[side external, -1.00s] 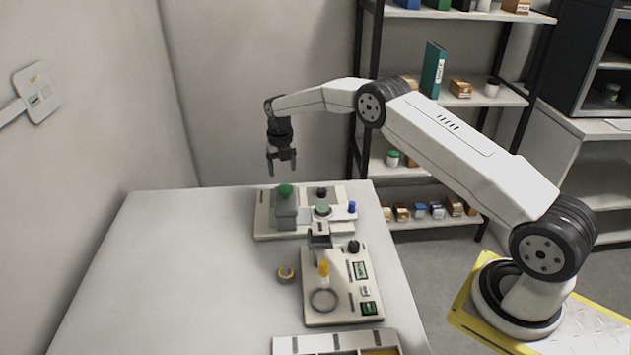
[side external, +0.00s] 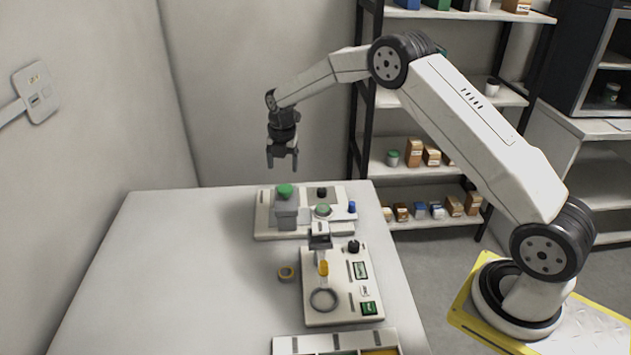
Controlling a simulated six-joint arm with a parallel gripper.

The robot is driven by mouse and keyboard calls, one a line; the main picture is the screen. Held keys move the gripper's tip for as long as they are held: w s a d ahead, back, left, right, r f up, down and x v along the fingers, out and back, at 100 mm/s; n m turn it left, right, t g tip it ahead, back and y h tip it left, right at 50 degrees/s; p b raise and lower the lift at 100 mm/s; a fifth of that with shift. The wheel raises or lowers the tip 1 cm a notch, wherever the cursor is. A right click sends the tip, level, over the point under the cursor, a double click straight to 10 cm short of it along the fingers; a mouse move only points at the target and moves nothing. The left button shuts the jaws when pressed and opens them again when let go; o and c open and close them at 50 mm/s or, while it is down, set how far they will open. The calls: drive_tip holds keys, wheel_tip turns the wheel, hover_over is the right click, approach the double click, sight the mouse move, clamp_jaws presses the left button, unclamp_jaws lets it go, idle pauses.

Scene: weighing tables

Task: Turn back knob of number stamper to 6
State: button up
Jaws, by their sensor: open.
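My gripper (side external: 283,164) is open and empty. It points down in the air above the back of the table, over the back device. That device has a pale base (side external: 264,232), a grey block (side external: 286,214) with a green knob (side external: 285,190) on top, a black knob (side external: 322,192) at its back, a round green part (side external: 323,210) and a blue part (side external: 352,207). I cannot tell for sure which unit is the number stamper, and no digits on the knobs can be read. My gripper touches nothing.
A second panel (side external: 338,313) in front carries a black knob (side external: 353,246), a yellow part and a ring. A tray (side external: 283,346) is at the front edge. The left of the table (side external: 180,270) is clear.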

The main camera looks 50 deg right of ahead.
drive_tip(key=s+m, duration=0.1)
drive_tip(key=s+a+r+m, duration=0.2)
drive_tip(key=m, duration=0.1)
drive_tip(key=shift+s+r, duration=0.15)
drive_tip(key=shift+s, duration=0.15)
drive_tip(key=shift+s+a+r+m+t, duration=0.25)
drive_tip(key=shift+s+a+r+m, duration=0.45)
drive_tip(key=shift+s+m, duration=1.8)
drive_tip(key=shift+s+a+r+m+t, duration=0.2)
drive_tip(key=shift+s+a+r+m, duration=0.5)
drive_tip(key=shift+s+m, duration=1.7)
drive_tip(key=shift+s+a+r+m+t, duration=0.3)
drive_tip(key=shift+s+a+m, duration=0.7)
drive_tip(key=shift+s+m, duration=1.5)
drive_tip(key=shift+s+n, duration=0.7)
drive_tip(key=shift+s, duration=0.1)
drive_tip(key=shift+s, duration=0.25)
drive_tip(key=s+a+m, duration=0.1)
drive_tip(key=s+m, duration=0.5)
drive_tip(key=s, duration=0.4)
drive_tip(key=shift+a+f+m, duration=0.25)
drive_tip(key=shift+f+m, duration=0.05)
drive_tip(key=shift+m, duration=0.1)
